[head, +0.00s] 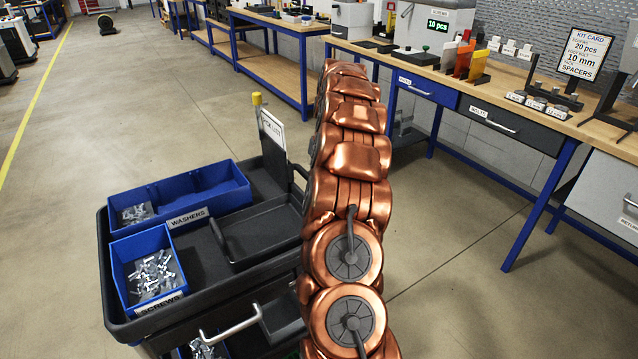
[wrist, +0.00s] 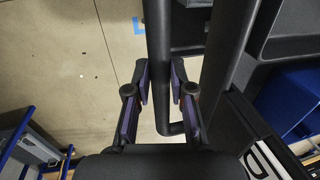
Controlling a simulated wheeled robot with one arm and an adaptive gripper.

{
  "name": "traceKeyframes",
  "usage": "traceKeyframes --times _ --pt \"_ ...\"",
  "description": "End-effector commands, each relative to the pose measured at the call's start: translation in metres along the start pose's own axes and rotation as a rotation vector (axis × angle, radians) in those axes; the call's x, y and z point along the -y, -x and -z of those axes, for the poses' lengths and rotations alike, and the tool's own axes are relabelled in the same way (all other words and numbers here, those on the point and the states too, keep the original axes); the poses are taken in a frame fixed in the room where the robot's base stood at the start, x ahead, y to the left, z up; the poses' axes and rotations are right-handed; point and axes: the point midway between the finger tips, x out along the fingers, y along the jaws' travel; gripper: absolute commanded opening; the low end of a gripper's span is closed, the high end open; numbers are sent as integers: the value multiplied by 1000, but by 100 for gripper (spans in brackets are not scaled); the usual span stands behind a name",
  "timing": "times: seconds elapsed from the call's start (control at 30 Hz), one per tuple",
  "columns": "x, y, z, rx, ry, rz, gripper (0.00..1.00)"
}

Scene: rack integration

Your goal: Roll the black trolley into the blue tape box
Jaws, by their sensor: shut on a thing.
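The black trolley (head: 205,262) stands in front of me at the left in the head view, with blue bins and a black tray on its top. In the wrist view my gripper (wrist: 160,78) has its two fingers on either side of the trolley's black handle bar (wrist: 158,35), shut on it. In the head view my copper arm hides the gripper and most of the handle. A small piece of blue tape (wrist: 138,25) shows on the floor in the wrist view, left of the handle. The rest of the tape box is not seen.
A long workbench (head: 425,62) with blue legs runs along the right and back. It carries a scale, a kit card (head: 583,52) and holders. Open concrete floor (head: 150,100) lies beyond and left of the trolley. A yellow line (head: 36,95) marks the far left.

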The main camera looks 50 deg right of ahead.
Motion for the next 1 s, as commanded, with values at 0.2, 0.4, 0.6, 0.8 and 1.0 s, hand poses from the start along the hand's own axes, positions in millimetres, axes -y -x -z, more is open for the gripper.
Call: traceKeyframes --times 0.2,0.4,0.6,0.8,1.0 --pt "1 2 4 -8 6 -2 0" --pt "0 2 4 -9 5 -2 0" --pt "0 2 3 -7 4 -2 38" --pt "-1 1 2 -4 3 -1 48" --pt "-1 1 1 -2 3 0 48"
